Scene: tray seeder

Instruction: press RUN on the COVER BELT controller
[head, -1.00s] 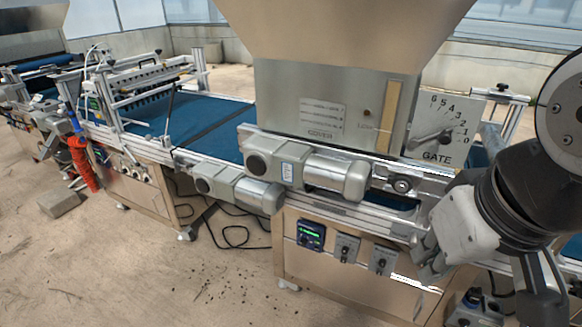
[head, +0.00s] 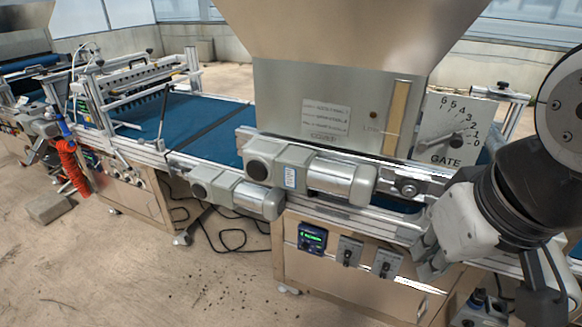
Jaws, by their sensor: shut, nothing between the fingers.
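A small dark controller (head: 312,239) with a lit green display sits on the front of the metal cabinet below the hopper marked COVER. Its buttons and lettering are too small to read, so I cannot tell which one is RUN. My gripper (head: 424,268) is at the right, in front of the cabinet and pointing down. Its fingers are small and partly hidden by its own pale housing. It is shut and empty, to the right of the controller and apart from it in the picture.
Two knob switches (head: 388,263) are between the controller and my gripper. Grey motors (head: 312,178) jut out above the controller. A GATE dial plate (head: 455,132) stands near my arm. A blue belt (head: 195,118) runs left. The floor before the cabinet is open, with a block (head: 48,207) at left.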

